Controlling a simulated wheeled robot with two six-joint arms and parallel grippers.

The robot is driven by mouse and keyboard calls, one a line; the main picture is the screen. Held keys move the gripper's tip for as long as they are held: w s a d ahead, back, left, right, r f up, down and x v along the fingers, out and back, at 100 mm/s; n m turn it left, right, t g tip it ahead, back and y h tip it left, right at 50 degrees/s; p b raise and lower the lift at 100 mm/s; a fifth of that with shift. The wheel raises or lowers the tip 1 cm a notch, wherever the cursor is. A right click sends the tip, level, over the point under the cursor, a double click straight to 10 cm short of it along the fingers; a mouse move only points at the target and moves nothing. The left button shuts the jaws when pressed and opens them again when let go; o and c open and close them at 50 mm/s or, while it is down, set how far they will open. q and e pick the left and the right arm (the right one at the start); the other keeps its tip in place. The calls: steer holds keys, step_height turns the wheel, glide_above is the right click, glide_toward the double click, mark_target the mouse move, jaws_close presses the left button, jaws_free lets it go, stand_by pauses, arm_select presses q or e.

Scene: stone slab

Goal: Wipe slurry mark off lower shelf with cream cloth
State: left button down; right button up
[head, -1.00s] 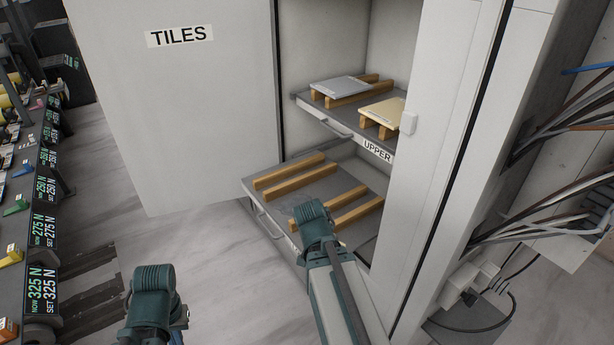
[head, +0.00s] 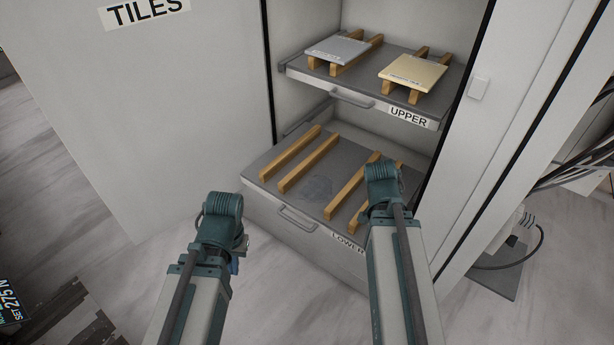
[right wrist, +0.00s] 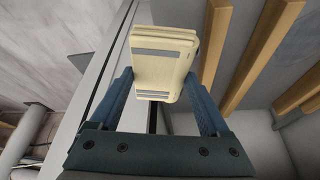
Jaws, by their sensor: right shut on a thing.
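The lower shelf (head: 255,170) is pulled out of the cabinet. A faint, darker grey slurry mark (head: 317,188) lies on it between the wooden rails. The cream cloth (right wrist: 163,62), folded and with grey stripes, is clamped between the fingers of my right gripper (right wrist: 165,88) in the right wrist view. In the head view my right forearm reaches over the shelf's right front, and its gripper and the cloth are hidden. My left gripper (head: 237,258) is mostly hidden beneath its wrist, left of the shelf's front; its jaws cannot be made out.
The upper shelf (head: 310,80) is also out, above the lower one, with a grey tile (head: 338,50) and a cream tile (head: 412,72) on rails. An open door marked TILES (head: 180,110) stands left. The cabinet's right wall (head: 510,100) and cables (head: 590,150) are right.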

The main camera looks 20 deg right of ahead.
steer(key=w+a+f+n+t+y+b, duration=0.1)
steer(key=w+a+n+t+y, duration=0.1)
steer(key=w+a+n, duration=0.9)
steer(key=w+a+y, duration=0.1)
steer(key=w+a, duration=0.5)
steer(key=w, duration=0.1)
steer(key=shift+w+a+n+t+y, duration=0.25)
steer(key=shift+a+n+t+y, duration=0.05)
steer(key=shift+a+t, duration=0.1)
